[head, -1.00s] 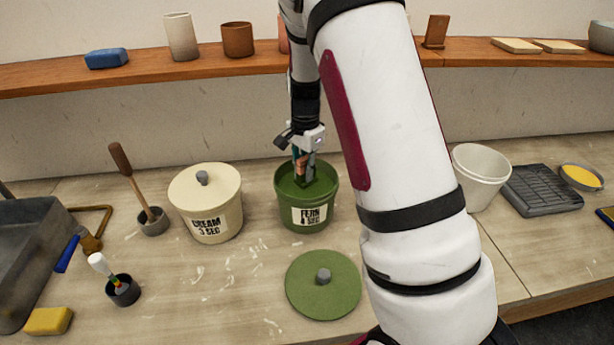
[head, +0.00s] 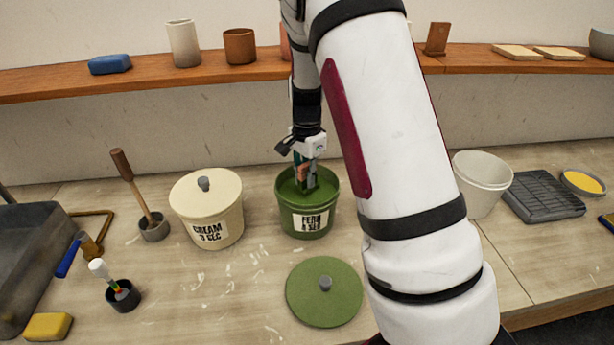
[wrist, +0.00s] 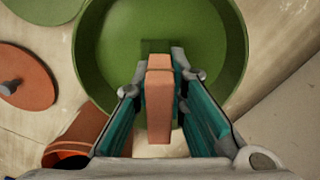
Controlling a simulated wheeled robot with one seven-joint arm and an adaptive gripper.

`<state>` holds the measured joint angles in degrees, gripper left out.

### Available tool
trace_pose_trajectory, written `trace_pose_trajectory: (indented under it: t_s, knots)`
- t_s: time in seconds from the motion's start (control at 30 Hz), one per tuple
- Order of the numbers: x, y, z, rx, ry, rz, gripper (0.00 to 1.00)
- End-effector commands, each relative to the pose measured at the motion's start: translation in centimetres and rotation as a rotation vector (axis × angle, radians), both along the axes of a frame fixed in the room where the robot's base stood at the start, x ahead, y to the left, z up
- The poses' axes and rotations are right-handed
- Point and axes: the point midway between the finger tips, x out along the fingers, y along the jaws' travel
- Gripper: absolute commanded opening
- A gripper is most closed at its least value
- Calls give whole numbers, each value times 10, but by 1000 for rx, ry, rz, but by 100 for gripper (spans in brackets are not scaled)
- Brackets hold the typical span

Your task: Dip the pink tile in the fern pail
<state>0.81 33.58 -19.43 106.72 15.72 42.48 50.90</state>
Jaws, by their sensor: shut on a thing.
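The fern pail (head: 306,222) stands uncovered on the bench, green, with a "FERN 4 SEC" label and green inside. It also shows in the wrist view (wrist: 88,50). My gripper (head: 304,180) points down into its mouth, shut on the pink tile (wrist: 159,100). The tile is a narrow salmon-pink slab, upright between the fingers, partly hidden by them in the head view. A darker green patch shows at its far end in the wrist view; I cannot tell how deep it sits in the glaze. The fern lid (head: 323,300) lies in front of the pail.
The lidded cream pail (head: 207,220) stands left of the fern pail. White buckets (head: 482,182) and a dark rack (head: 541,192) are at right. My arm hides the bench right of the pail, but the wrist view shows a terracotta disc (wrist: 28,65) and a terracotta vessel (wrist: 80,138).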

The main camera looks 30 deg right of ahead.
Motion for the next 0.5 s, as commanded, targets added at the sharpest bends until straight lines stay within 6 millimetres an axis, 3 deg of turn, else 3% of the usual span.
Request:
trace_pose_trajectory:
  t_s: [0.5]
  knots:
    - [0,0,38,-1,-2,1,0]
